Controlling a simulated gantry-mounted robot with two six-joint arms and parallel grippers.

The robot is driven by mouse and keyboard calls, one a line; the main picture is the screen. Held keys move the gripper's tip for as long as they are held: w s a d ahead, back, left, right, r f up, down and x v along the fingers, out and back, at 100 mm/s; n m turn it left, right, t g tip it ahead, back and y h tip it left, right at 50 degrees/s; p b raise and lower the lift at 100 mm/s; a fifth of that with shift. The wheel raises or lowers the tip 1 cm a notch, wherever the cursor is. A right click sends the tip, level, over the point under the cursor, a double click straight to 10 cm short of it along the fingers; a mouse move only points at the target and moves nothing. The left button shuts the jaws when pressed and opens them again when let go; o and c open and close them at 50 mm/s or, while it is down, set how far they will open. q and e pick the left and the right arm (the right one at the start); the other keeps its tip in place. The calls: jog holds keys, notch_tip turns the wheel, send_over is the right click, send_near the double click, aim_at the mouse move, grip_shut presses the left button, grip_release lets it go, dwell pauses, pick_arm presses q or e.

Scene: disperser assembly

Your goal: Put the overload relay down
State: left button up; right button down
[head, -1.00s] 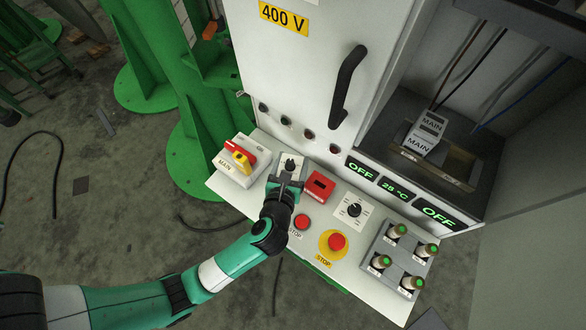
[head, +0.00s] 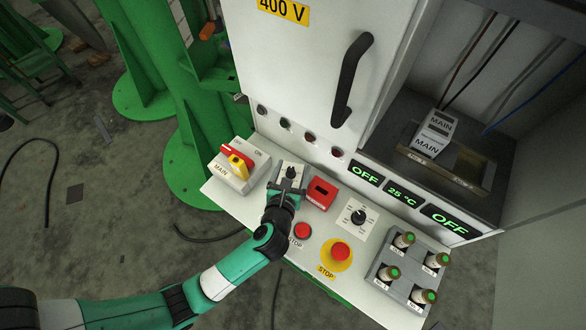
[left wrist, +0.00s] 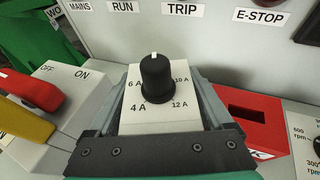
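The overload relay (left wrist: 163,115) is a white block with a black dial on top, marked 4 A to 12 A in the left wrist view. In the head view it shows as a pale block (head: 289,171) over the white panel, between the MAIN switch and the red box. My left gripper (head: 287,186) has its fingers along both sides of the relay and looks shut on it. The relay sits upright and level. Its underside is hidden, so I cannot tell whether it touches the panel. My right gripper is not in view.
The MAIN switch (head: 240,165) stands left of the relay and the red box (head: 321,194) right of it. Nearby are the STOP button (head: 341,252), a rotary dial (head: 358,217) and a grey holder (head: 411,297) with several green-topped cylinders. A MAIN-labelled block (head: 433,133) sits in the cabinet.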

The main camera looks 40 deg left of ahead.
pick_arm(q)
jog(key=shift+o, duration=0.8)
jog(key=shift+r, duration=0.15)
jog(key=shift+s+d+r+p, duration=0.2)
jog(key=shift+p, duration=0.1)
jog(key=p+v, duration=0.4)
jog(key=v, duration=0.7)
jog(key=shift+s, duration=0.25)
